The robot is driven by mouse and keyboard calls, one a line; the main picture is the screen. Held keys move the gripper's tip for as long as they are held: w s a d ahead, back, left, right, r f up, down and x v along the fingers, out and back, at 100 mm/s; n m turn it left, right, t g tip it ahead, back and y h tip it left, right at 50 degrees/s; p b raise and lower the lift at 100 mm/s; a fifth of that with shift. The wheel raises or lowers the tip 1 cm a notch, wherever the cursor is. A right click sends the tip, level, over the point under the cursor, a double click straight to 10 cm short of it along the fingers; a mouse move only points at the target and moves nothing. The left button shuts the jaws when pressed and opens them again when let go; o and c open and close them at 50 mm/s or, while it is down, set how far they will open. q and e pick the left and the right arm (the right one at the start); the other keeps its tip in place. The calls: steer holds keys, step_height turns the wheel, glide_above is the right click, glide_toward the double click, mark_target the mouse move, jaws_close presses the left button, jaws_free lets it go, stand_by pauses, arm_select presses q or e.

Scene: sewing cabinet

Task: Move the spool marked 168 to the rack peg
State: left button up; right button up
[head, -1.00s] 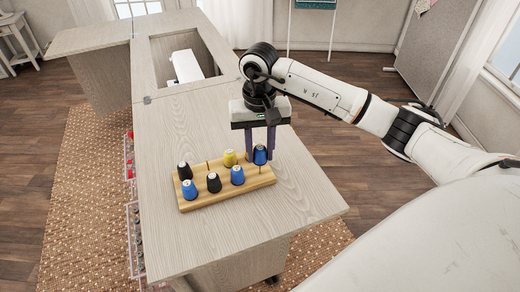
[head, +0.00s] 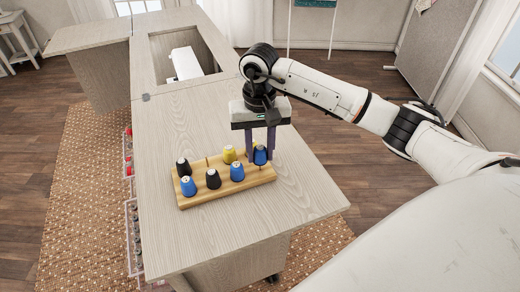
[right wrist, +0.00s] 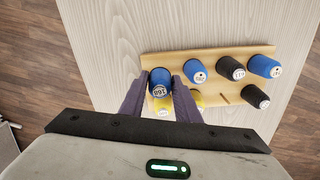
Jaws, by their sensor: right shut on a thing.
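My right gripper (head: 260,150) is shut on a blue spool (head: 261,156) at the right end of the wooden rack (head: 253,181). A short bit of peg shows beneath this spool, so it sits above the rack base. In the right wrist view the spool (right wrist: 160,85) is between the fingers; its upside-down label seems to read 168, though it is small. A bare rack peg (head: 207,161) stands in the back row between a black spool and a yellow one; it also shows in the right wrist view (right wrist: 223,98). My left gripper is not in view.
The rack also holds a black spool (head: 183,167) and yellow spools (head: 229,154) behind, with blue (head: 188,186), black (head: 213,180) and blue (head: 237,172) spools in front. The cabinet top (head: 190,120) is clear around it. A recess with a white machine (head: 185,65) lies farther back.

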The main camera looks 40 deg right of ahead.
steer(key=shift+f+b, duration=0.7)
steer(key=shift+f, duration=0.25)
steer(key=o, duration=1.1)
steer(key=shift+r, duration=0.4)
step_height(320, 180, up, 10)
steer(key=shift+f, duration=0.2)
steer(key=shift+f, duration=0.1)
